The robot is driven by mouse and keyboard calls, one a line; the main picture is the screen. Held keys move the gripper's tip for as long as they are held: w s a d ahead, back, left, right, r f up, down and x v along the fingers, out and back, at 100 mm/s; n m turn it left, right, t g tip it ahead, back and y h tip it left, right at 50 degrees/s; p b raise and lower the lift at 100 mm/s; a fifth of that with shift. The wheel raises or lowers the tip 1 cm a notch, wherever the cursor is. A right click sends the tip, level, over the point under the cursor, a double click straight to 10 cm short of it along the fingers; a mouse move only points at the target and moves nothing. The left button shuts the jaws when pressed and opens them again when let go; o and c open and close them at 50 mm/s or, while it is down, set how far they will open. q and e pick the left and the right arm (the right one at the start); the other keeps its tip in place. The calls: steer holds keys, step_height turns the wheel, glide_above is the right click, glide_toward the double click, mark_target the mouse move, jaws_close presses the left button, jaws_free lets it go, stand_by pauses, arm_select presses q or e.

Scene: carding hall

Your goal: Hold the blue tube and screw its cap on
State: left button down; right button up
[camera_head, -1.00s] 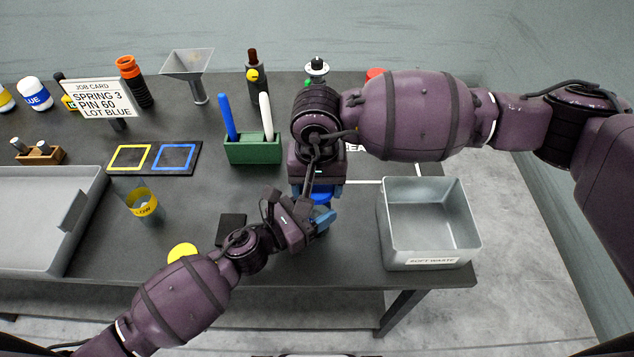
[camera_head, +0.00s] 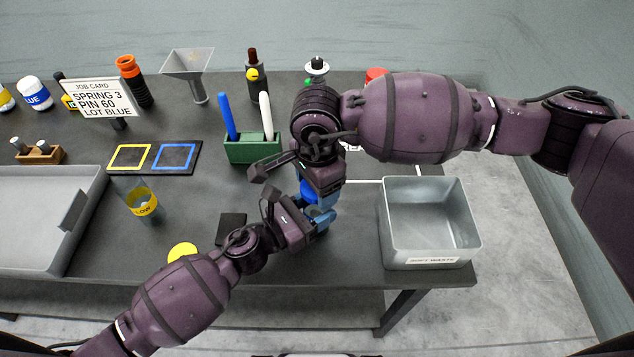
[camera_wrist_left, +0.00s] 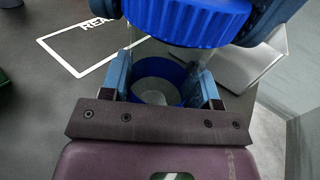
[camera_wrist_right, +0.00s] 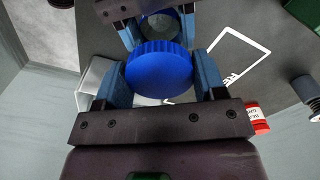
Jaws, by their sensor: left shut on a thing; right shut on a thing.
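The blue tube (camera_wrist_left: 160,84) is held in my left gripper (camera_head: 322,219), whose fingers are shut on either side of its blue band. The ribbed blue cap (camera_wrist_right: 160,68) is held between the fingers of my right gripper (camera_head: 311,192). The cap is above the tube; it also shows at the top of the left wrist view (camera_wrist_left: 185,20). Part of the tube shows past the cap in the right wrist view (camera_wrist_right: 160,25). I cannot tell whether the cap touches the tube's rim. In the head view the grippers hide most of both.
A grey soft-waste bin (camera_head: 430,262) stands right of the grippers. A green holder (camera_head: 252,150) with pens is behind left. A yellow-banded tube (camera_head: 141,200), a yellow cap (camera_head: 183,252) and a grey tray (camera_head: 30,225) are at left. A job card (camera_head: 97,97) stands farther back.

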steer(key=m, duration=0.8)
steer(key=shift+m, duration=0.3)
steer(key=m, duration=0.7)
steer(key=shift+m, duration=0.3)
steer(key=o, duration=1.1)
step_height(320, 180, up, 12)
